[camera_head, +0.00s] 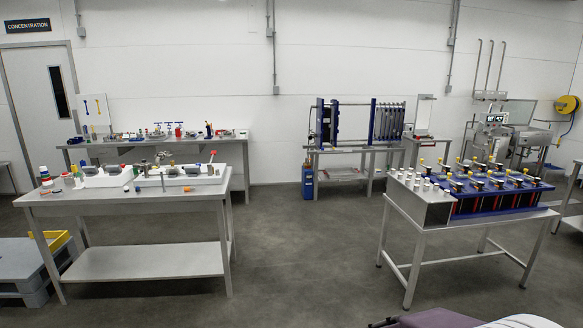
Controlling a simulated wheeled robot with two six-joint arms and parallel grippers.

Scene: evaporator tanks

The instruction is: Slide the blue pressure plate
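A plate-press frame stands on a metal table at the back, against the white wall. Upright blue plates (333,122) stand at its left end. Another upright blue plate (372,120) stands right of the middle, at the left side of a pack of grey plates (388,121). Horizontal bars (354,104) run between them, with an open gap between the left blue plates and the pack. I cannot tell which blue plate is the pressure plate. Neither of my grippers is in view.
A blue bottle (308,180) stands on the floor at the press table's left leg. A steel table (110,200) with small parts is front left. A table with a blue rack (490,203) is front right. Grey floor (300,250) between them is clear.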

